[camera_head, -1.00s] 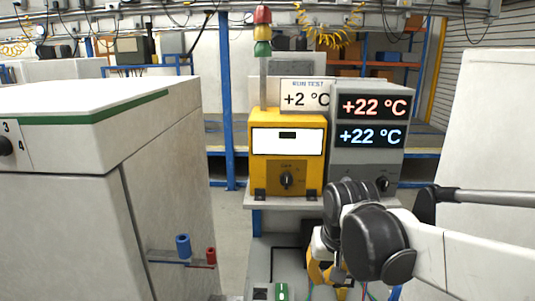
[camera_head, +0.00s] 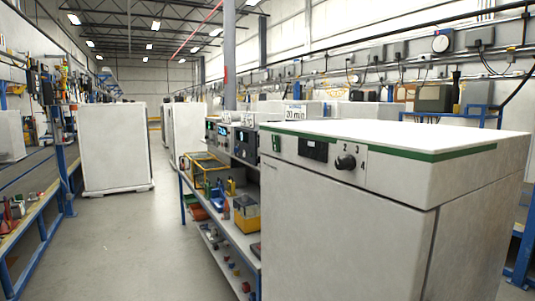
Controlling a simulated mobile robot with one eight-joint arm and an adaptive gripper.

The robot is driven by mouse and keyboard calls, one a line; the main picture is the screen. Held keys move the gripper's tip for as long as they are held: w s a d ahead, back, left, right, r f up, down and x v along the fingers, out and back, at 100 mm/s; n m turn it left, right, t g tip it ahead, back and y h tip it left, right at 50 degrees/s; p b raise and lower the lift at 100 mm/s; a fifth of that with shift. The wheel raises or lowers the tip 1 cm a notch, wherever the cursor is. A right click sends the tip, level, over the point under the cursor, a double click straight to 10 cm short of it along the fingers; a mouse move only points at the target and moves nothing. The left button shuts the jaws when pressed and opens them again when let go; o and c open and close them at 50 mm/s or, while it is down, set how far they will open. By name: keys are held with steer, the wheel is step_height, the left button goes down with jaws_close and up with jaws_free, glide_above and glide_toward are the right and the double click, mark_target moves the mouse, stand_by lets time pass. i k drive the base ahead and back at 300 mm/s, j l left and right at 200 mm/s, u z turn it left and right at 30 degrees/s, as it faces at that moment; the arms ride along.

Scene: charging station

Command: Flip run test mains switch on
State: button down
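The run test station and its mains switch are not in this view. My gripper and arm are not in this view either. A large white appliance (camera_head: 350,225) with a green trim strip fills the right foreground. Its front panel has a dark display (camera_head: 313,150) and a round black knob (camera_head: 345,162) beside the numbers 2, 3 and 4.
A blue-framed bench (camera_head: 212,213) with instruments, a yellow box (camera_head: 247,214) and small parts stands left of the appliance. A "20 min" sign (camera_head: 295,112) is behind. A white cabinet (camera_head: 111,148) stands farther left. Open floor (camera_head: 150,235) lies between the left workbench and this bench.

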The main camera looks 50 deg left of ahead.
mark_target(276, 146)
steer(key=u, duration=1.75)
steer(key=i, duration=0.05)
